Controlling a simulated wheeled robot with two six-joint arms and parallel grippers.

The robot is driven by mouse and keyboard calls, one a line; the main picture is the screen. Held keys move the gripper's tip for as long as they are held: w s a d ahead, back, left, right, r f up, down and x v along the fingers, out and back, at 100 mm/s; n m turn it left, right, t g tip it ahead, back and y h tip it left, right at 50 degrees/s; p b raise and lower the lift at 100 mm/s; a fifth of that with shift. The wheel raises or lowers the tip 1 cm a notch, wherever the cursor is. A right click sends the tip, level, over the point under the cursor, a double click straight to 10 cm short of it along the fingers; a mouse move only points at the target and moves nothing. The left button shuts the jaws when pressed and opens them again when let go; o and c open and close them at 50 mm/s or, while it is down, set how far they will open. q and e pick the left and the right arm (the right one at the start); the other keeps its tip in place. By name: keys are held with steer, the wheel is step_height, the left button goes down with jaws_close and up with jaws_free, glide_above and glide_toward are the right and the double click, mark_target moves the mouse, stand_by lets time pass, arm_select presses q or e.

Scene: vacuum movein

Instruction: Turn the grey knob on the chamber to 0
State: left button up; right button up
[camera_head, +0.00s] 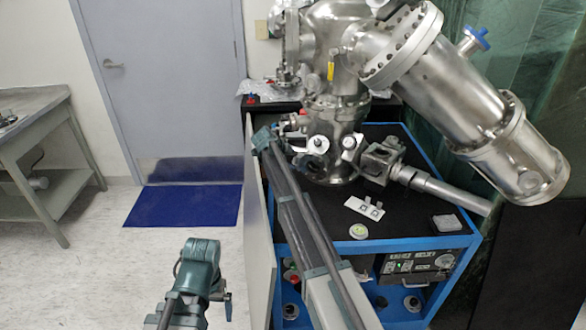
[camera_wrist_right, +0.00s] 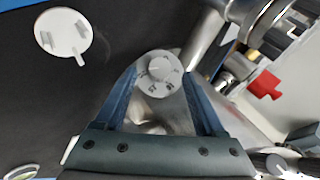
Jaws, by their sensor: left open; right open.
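The grey knob (camera_wrist_right: 160,68) is a round dial with dark marks and a raised grip bar, on the metal chamber (camera_head: 335,110). In the right wrist view it sits between the fingertips of my right gripper (camera_wrist_right: 160,74). That gripper is open, with one blue finger on each side of the dial; I cannot tell whether they touch it. In the head view my right gripper (camera_head: 264,138) reaches the chamber's lower left side, and the knob is not clearly seen there. My left gripper (camera_head: 200,262) is low at the left, open and away from the chamber.
The chamber stands on a black-topped blue cart (camera_head: 405,233). A white tray (camera_head: 364,208) and a round dish (camera_head: 358,231) lie on its top. A red knob (camera_wrist_right: 264,84) is right of the grey one. A metal table (camera_head: 35,150) stands at the left.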

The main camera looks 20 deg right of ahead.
mark_target(296, 161)
steer(key=b+x, duration=0.1)
steer(key=x, duration=0.1)
steer(key=shift+w+d+f, duration=0.15)
steer(key=shift+d+f, duration=0.05)
steer(key=shift+f, duration=0.1)
arm_select(q)
steer(key=shift+f, duration=0.95)
arm_select(e)
steer(key=shift+c, duration=0.2)
